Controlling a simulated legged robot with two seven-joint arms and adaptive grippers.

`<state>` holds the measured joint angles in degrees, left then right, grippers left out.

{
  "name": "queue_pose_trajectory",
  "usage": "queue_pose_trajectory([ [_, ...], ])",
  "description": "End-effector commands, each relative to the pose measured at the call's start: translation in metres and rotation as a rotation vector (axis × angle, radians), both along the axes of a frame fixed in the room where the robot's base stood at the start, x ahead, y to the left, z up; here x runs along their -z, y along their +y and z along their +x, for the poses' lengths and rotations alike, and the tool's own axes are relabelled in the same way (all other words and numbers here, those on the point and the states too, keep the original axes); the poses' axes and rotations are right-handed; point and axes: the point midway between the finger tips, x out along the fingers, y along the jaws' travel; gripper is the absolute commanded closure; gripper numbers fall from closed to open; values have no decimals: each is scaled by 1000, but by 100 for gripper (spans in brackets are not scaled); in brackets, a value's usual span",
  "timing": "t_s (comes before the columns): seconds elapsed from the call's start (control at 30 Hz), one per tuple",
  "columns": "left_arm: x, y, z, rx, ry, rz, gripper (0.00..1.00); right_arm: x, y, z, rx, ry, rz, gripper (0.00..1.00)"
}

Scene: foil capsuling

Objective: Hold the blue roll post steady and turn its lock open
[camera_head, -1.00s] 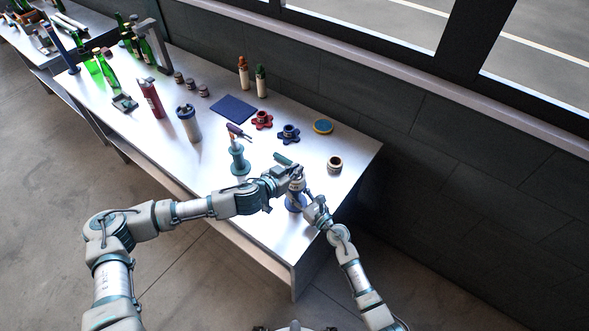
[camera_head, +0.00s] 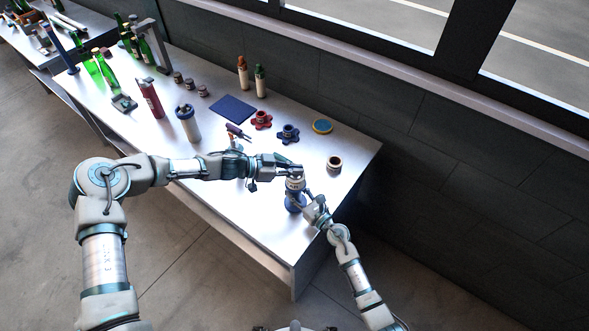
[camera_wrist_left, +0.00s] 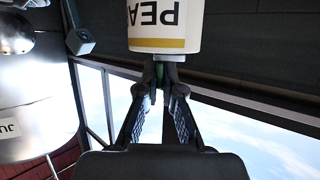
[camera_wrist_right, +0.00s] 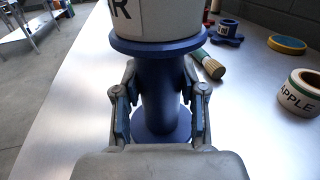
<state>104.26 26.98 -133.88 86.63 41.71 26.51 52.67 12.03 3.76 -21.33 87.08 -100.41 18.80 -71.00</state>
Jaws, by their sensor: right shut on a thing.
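The blue roll post (camera_head: 294,202) stands at the near right of the table, carrying a white roll (camera_head: 294,184). In the right wrist view, its blue stem (camera_wrist_right: 160,85) is between the fingers of my right gripper (camera_wrist_right: 160,105), below the roll's flange. My right gripper is shut on this stem. My left gripper (camera_head: 289,168) reaches over the top of the post from the left. In the left wrist view, its fingertips (camera_wrist_left: 160,72) are close together beside the upside-down lettered roll (camera_wrist_left: 165,25). I cannot make out the lock or whether they pinch it.
A roll (camera_head: 334,162), a yellow-rimmed blue disc (camera_head: 323,126), and blue (camera_head: 288,133) and red (camera_head: 261,119) knobs are farther back. A dark blue mat (camera_head: 233,107) lies left of them.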

Motion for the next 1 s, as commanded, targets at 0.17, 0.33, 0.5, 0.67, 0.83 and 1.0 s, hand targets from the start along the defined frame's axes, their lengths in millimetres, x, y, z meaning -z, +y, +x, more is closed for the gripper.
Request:
queue_pose_trajectory([
  [0.17,0,2,3,162,-6,5,100,0,1,-1,-1,-2,-4,100],
  [0.33,1,1,2,316,-2,6,100,1,0,-1,-1,0,-4,100],
  [0.5,1,1,2,447,-3,7,100,1,0,-1,-1,0,-4,100],
  [0.67,0,0,2,544,-6,7,100,1,0,-1,-1,1,-3,100],
  [0.83,-1,1,2,611,-7,7,100,1,0,-1,-1,0,-4,100],
  [1.0,0,2,1,642,-4,6,100,2,1,-1,-1,2,-4,100],
])
